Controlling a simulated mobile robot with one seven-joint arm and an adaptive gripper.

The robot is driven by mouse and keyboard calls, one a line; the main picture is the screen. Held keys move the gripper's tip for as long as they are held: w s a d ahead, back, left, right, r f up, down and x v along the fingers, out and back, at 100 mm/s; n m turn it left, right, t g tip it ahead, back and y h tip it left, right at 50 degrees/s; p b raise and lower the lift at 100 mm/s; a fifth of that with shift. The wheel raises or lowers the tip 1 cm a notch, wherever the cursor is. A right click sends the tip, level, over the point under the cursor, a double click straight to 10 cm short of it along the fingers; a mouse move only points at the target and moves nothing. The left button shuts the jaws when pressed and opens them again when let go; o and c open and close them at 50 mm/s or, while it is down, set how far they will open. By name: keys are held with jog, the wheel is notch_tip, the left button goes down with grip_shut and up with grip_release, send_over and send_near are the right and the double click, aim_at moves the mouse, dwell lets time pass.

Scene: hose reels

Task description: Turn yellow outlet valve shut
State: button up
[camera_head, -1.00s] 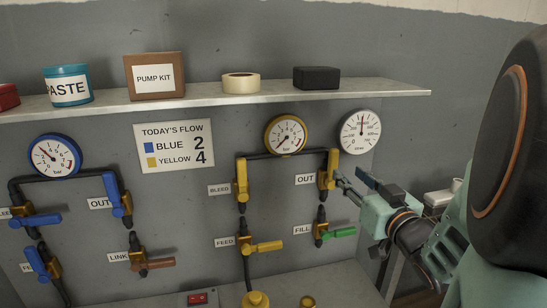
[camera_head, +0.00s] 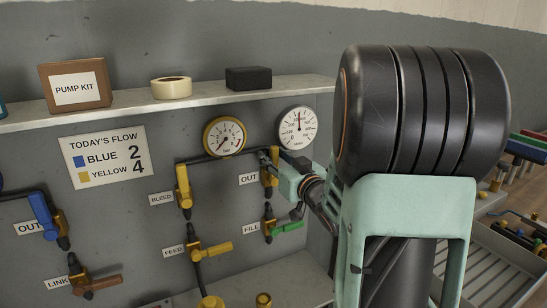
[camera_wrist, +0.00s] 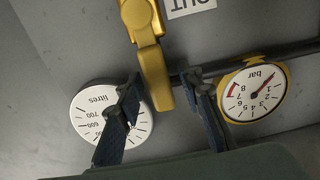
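The yellow outlet valve, beside the OUT label, has a yellow handle that points up along the pipe. In the head view only parts of its body (camera_head: 271,191) show behind my gripper (camera_head: 274,160). In the upside-down wrist view the handle (camera_wrist: 156,78) runs between the two fingers of my gripper (camera_wrist: 164,95). The gripper is open, with one finger on each side of the handle and a visible gap to each. The yellow-rimmed bar gauge (camera_head: 224,136) is up and left of the valve; it also shows in the wrist view (camera_wrist: 252,91).
A white litres gauge (camera_head: 298,128) is close to the gripper on the right. The green FILL valve (camera_head: 287,227) is below, and yellow BLEED (camera_head: 184,186) and FEED (camera_head: 211,250) valves are to the left. A shelf (camera_head: 205,98) runs above. A dark pipe passes behind the fingers.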

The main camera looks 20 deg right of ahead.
grip_shut()
jog(key=shift+d, duration=0.1)
jog(key=shift+d+f+m+p, duration=0.1)
jog(key=shift+d+m+p, duration=0.1)
jog(key=shift+d+m, duration=0.4)
jog(key=shift+d+f+m+p, duration=0.15)
jog(key=shift+d+m, duration=0.15)
jog(key=shift+m, duration=0.6)
jog(key=shift+r, duration=0.1)
jog(key=shift+o, duration=0.7)
grip_release()
jog(key=s, duration=1.2)
jog(key=shift+d, duration=0.2)
